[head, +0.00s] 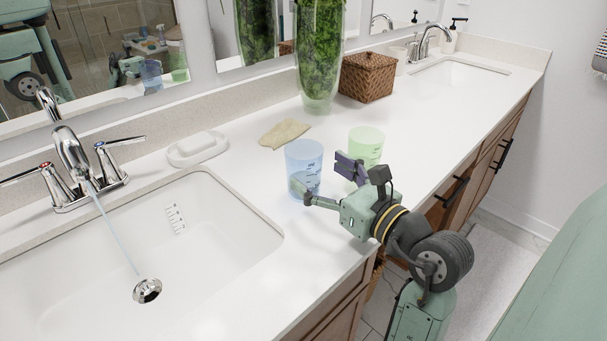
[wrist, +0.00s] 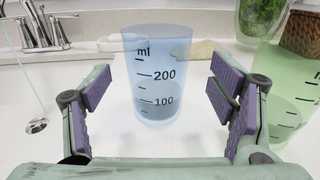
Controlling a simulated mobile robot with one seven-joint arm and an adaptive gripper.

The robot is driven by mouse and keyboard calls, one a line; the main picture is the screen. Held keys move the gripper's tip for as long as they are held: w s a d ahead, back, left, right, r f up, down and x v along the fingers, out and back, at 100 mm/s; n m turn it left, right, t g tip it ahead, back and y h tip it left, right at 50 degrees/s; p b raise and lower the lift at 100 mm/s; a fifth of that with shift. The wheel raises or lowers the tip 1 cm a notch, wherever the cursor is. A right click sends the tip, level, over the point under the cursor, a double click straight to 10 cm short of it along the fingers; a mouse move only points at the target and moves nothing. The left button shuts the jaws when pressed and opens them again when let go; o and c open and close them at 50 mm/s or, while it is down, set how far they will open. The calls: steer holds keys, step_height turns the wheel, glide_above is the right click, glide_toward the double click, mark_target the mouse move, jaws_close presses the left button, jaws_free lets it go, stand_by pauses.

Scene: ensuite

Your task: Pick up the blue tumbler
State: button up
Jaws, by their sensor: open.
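The blue tumbler (head: 303,165) is translucent and stands upright on the white counter, right of the near sink. In the wrist view the blue tumbler (wrist: 160,78) is centred ahead, with "ml", 200 and 100 marks facing me. My gripper (head: 325,182) reaches over the counter from the front edge. In the wrist view my open gripper (wrist: 158,100) has its purple pads to the left and right of the tumbler, with gaps on both sides. No contact with the tumbler shows.
A green tumbler (head: 366,145) stands just right of the blue one, close to my right finger in the wrist view (wrist: 290,95). Behind are a tan cloth (head: 284,133), a glass vase (head: 320,60) and a wicker box (head: 367,77). The near sink (head: 215,250) lies left, its tap running.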

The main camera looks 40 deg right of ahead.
mark_target(294, 154)
steer(key=w+p, duration=0.1)
steer(key=w, duration=0.1)
steer(key=w+r+p, duration=0.1)
steer(key=w, duration=0.1)
steer(key=shift+a, duration=0.2)
steer(key=shift+w+f, duration=0.15)
steer(key=shift+w, duration=0.35)
steer(key=shift+c, duration=0.4)
steer(key=c, duration=1.3)
